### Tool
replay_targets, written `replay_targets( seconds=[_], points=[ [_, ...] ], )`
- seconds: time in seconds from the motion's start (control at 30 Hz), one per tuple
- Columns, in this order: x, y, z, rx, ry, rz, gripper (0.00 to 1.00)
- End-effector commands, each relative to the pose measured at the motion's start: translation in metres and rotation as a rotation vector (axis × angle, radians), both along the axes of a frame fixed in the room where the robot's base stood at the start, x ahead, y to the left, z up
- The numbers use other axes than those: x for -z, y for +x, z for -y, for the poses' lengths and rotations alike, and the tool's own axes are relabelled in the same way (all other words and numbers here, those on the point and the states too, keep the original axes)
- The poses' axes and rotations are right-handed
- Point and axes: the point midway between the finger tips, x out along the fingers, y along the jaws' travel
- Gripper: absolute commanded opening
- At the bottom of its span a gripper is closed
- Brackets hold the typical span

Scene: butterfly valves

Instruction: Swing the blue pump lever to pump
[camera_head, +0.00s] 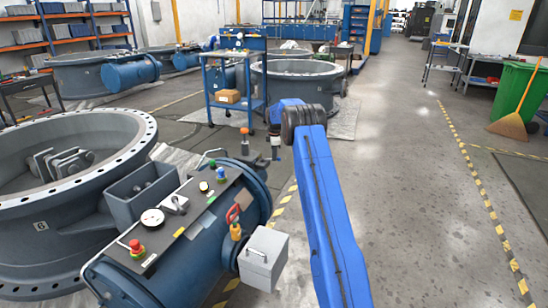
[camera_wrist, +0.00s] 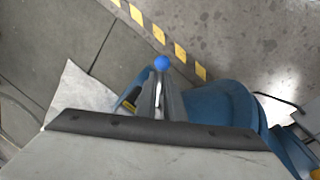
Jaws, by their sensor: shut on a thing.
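The blue pump lever shows in the wrist view as a round blue knob (camera_wrist: 161,63) at the tips of my gripper's fingers (camera_wrist: 160,92). The two grey fingers are closed around the lever just below the knob. In the head view, my gripper (camera_head: 276,151) points down at the far end of the blue valve body (camera_head: 208,240), beside a lever with an orange knob (camera_head: 244,131). I cannot make out the blue knob in the head view. The lever's shaft and base are mostly hidden by my gripper.
A dark panel (camera_head: 170,222) on the valve body carries a gauge, a red button and small knobs. A grey box (camera_head: 263,258) and a red-yellow handle (camera_head: 234,222) stick out at its near side. A blue cart (camera_head: 230,98) stands behind. Open floor lies right.

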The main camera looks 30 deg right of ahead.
Motion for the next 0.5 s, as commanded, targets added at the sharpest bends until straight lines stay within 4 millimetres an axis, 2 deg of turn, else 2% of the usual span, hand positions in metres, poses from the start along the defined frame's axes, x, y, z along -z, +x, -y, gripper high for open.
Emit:
replay_targets(
  seconds=[0.47, 0.5],
  points=[
    [-0.0006, 0.0016, 0.0003, -0.015, -0.001, 0.002, 0.00],
    [-0.0006, 0.0016, 0.0003, -0.015, -0.001, 0.002, 0.15]
  ],
)
